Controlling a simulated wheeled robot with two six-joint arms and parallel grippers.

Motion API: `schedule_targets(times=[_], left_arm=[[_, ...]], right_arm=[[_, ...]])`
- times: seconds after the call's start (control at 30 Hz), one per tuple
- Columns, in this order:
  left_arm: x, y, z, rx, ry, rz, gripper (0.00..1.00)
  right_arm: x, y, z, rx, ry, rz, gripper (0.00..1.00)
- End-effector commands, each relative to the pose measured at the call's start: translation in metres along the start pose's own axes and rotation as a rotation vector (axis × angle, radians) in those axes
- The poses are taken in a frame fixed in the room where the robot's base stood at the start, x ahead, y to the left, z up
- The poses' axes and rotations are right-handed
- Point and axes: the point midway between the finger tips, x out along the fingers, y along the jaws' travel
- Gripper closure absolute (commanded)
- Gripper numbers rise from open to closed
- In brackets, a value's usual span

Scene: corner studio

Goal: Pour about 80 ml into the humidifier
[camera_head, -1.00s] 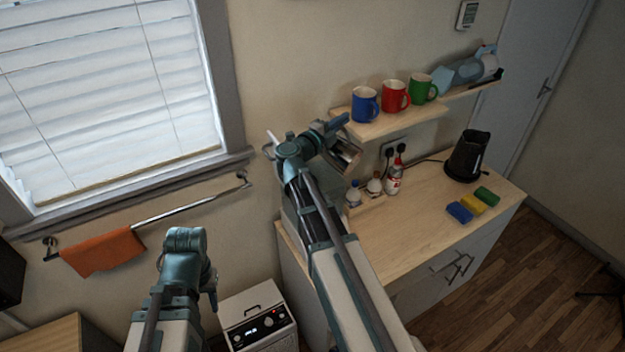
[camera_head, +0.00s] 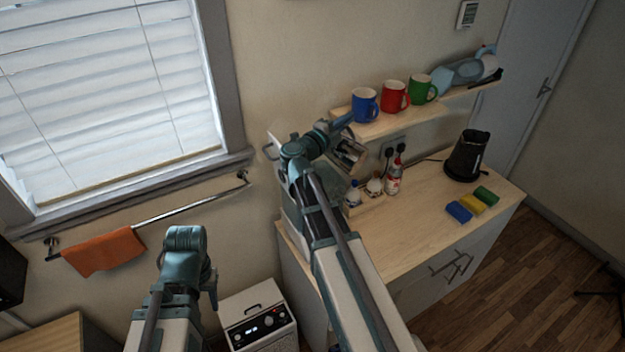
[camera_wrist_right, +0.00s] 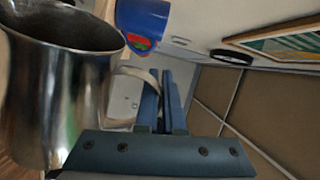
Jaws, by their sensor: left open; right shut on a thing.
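A shiny metal pitcher (camera_head: 349,156) is held up above the back left of the counter, its handle in my right gripper (camera_head: 338,123). In the right wrist view the pitcher (camera_wrist_right: 60,95) fills the left side, and its handle lies at the shut fingers (camera_wrist_right: 166,100). Its mouth shows a dark interior; I cannot tell how much liquid is in it. My left gripper (camera_head: 211,291) is open and empty, low at the left, away from the counter. I cannot pick out the humidifier for certain; my right arm hides part of the counter.
Blue (camera_head: 364,106), red (camera_head: 395,96) and green (camera_head: 420,89) mugs stand on the shelf near the pitcher. A bottle (camera_head: 393,180) and small jars stand below. A black appliance (camera_head: 467,156) and sponges (camera_head: 460,212) are at right. The counter's middle (camera_head: 410,225) is clear.

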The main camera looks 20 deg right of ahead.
Motion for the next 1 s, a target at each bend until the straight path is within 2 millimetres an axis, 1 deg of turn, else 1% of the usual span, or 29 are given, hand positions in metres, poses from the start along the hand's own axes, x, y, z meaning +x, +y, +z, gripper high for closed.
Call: schedule_targets(times=[0.43,1.0], left_arm=[[-0.0042,-0.0004,0.0003,0.0,0.0,0.0,0.58],[-0.0077,-0.0007,0.0005,0.001,0.0,0.0,0.58]], right_arm=[[-0.0022,-0.0036,-0.0061,-0.025,0.0,-0.002,1.0],[-0.0027,-0.0077,-0.0044,-0.058,0.0,-0.003,1.0]])
